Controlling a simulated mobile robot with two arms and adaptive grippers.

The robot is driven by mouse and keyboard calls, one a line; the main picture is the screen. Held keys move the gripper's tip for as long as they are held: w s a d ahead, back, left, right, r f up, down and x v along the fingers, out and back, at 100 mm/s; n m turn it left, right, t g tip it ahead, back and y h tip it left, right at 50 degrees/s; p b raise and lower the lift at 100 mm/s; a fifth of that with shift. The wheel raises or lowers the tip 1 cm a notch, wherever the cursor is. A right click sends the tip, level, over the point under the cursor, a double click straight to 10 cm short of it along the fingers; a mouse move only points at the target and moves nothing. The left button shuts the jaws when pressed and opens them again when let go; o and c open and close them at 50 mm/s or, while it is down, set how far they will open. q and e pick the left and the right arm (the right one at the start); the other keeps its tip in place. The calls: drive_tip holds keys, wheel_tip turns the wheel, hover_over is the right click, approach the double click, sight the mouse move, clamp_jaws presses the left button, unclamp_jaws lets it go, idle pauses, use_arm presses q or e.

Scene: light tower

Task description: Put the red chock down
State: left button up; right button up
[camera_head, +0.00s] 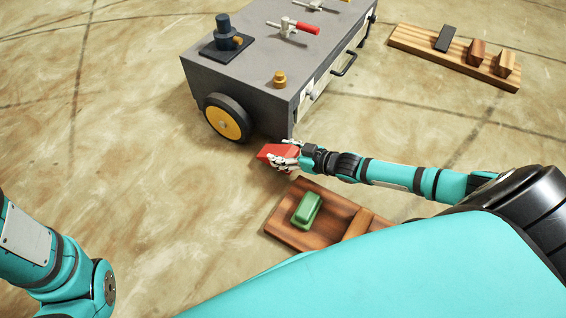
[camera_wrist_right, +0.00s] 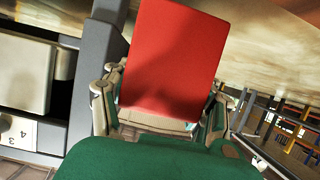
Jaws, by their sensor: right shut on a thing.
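The red chock (camera_head: 270,152) is in my right gripper (camera_head: 286,157), which is shut on it. They are beside the front corner of the grey wheeled unit (camera_head: 243,88), to the right of its black wheel with a yellow hub (camera_head: 225,118). In the right wrist view the red chock (camera_wrist_right: 172,58) shows a broad flat face between the fingers of my right gripper (camera_wrist_right: 160,112). I cannot tell whether the chock touches the floor. My left arm shows at the lower left, but its gripper is out of view.
A brown wooden tray (camera_head: 283,232) with a green block (camera_head: 307,210) lies just below my right gripper. A wooden board (camera_head: 406,40) with a dark piece and two brown blocks lies at the upper right. The floor left of the wheel is clear.

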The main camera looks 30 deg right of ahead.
wheel_tip(320, 180, down, 4)
drive_tip(key=b, duration=0.2)
drive_tip(key=shift+b, duration=0.35)
drive_tip(key=shift+r, duration=0.2)
drive_tip(key=shift+f, duration=0.1)
drive_tip(key=o, duration=1.7)
